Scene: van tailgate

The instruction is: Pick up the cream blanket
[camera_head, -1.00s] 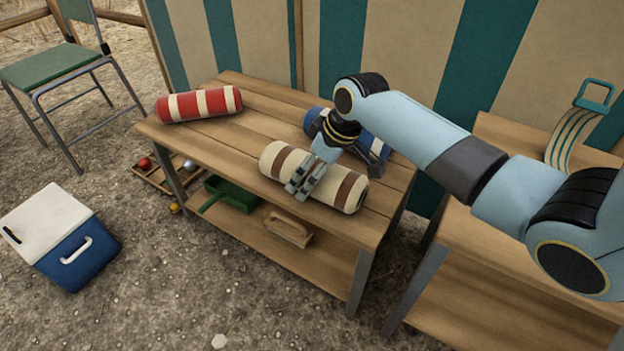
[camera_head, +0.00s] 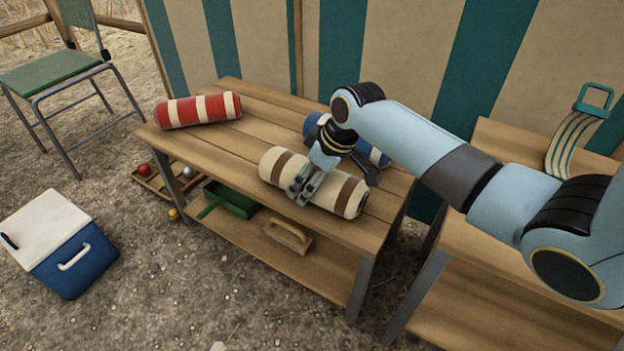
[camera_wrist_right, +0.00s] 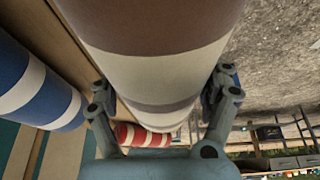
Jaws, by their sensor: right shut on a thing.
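The cream blanket (camera_head: 337,191) is a roll with brown bands, lying on the wooden table near its front right. My right gripper (camera_head: 303,190) is shut on the cream blanket from above, about its middle. In the right wrist view the cream blanket (camera_wrist_right: 150,75) fills the top centre, with a finger on either side of it. The frames do not clearly show whether it is clear of the tabletop. My left gripper is not in view.
A blue and white roll (camera_head: 350,140) lies close behind the cream blanket. A red and white roll (camera_head: 199,109) lies at the table's far left. The wooden table (camera_head: 260,95) has bare boards between the rolls. A cooler (camera_head: 75,250) stands on the ground at left.

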